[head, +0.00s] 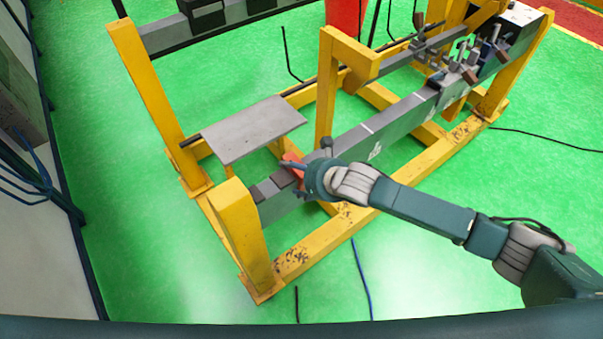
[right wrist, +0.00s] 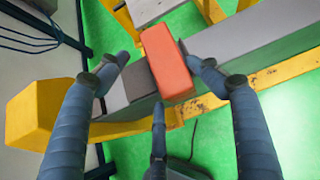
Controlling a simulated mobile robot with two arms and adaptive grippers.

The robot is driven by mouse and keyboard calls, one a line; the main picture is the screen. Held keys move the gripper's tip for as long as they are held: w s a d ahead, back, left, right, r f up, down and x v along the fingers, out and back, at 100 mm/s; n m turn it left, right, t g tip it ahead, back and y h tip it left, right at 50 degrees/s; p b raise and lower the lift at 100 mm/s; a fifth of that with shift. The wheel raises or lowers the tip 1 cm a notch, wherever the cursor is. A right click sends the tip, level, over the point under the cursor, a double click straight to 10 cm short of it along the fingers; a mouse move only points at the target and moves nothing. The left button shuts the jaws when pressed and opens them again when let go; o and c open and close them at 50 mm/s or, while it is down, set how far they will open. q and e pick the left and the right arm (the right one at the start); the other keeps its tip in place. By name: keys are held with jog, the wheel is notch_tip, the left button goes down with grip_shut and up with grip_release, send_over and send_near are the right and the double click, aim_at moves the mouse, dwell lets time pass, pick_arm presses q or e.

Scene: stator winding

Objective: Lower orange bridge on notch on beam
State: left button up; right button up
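The orange bridge (right wrist: 166,62) lies across the grey beam (right wrist: 245,45) in the right wrist view, beside a darker grey block section. Its lower end hangs over the beam's near side. In the head view the bridge (head: 292,160) is partly hidden by my right gripper (head: 304,168). In the right wrist view the fingers of my right gripper (right wrist: 154,60) are spread around the bridge. A gap shows between the left fingertip and the bridge; the right fingertip is close to its right edge, contact unclear. The notch is not visible under the bridge. My left gripper is not in view.
A yellow frame (head: 237,232) carries the beam, with a yellow post (head: 327,90) beside it. A grey plate (head: 253,129) stands behind the bridge. Clamps and tools (head: 460,60) sit farther along the beam. The green floor in front is mostly clear, with thin cables.

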aim_at(302, 182)
jog(key=f, duration=0.2)
jog(key=d+f, duration=0.1)
jog(key=shift+s+f+g, duration=0.1)
jog(key=shift+s+g, duration=0.15)
jog(key=shift+g, duration=0.05)
jog(key=o, duration=0.4)
jog(key=shift+s+h, duration=0.1)
jog(key=shift+h, duration=0.2)
jog(key=o, duration=0.3)
